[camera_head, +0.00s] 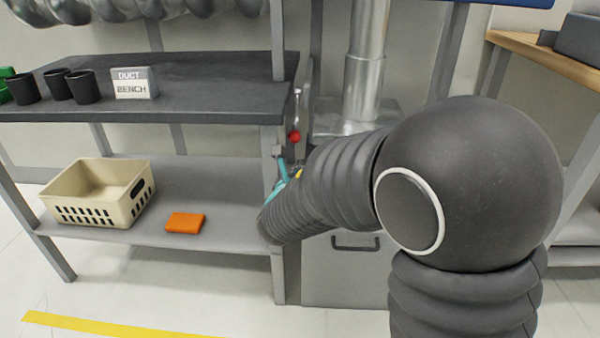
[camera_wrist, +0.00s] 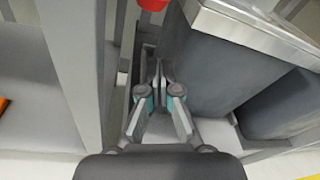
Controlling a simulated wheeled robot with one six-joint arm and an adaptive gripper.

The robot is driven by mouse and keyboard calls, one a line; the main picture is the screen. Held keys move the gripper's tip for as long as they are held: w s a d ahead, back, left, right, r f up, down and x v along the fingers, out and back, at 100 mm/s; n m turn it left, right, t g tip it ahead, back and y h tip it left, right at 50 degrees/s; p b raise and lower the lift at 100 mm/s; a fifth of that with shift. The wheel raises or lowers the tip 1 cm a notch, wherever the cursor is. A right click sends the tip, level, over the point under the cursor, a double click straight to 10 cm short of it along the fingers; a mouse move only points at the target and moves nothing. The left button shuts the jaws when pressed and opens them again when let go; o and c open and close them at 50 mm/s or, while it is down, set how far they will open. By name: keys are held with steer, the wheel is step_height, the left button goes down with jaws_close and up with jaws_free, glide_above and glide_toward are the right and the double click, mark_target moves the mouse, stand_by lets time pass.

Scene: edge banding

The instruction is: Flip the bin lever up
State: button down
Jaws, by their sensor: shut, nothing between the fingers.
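The bin lever (camera_head: 297,112) is a thin metal rod beside the bench post, with a red knob (camera_head: 295,137) at its lower end, so it hangs down. The knob also shows at the top edge of the wrist view (camera_wrist: 153,4); the rod is out of that view. The grey bin (camera_head: 345,270) stands under a metal duct, partly hidden by my arm; its side fills the right of the wrist view (camera_wrist: 215,75). My gripper (camera_wrist: 160,74) is shut and empty, with its fingertips together between the bench frame and the bin. In the head view it is below the knob, apart from it and mostly hidden.
The bench post (camera_wrist: 77,70) is close on the gripper's left. The dark bench top (camera_head: 190,95) holds black cups (camera_head: 82,87) and a sign block (camera_head: 134,83). A cream basket (camera_head: 100,190) and an orange block (camera_head: 185,223) sit on the lower shelf.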

steer(key=shift+w+a+r+p, duration=0.2)
steer(key=shift+w+r+p, duration=0.1)
steer(key=shift+w+r, duration=0.6)
steer(key=shift+w+a+r+p, duration=0.15)
steer(key=shift+w+r+p, duration=0.15)
steer(key=shift+w+r, duration=0.55)
steer(key=shift+w+f, duration=0.2)
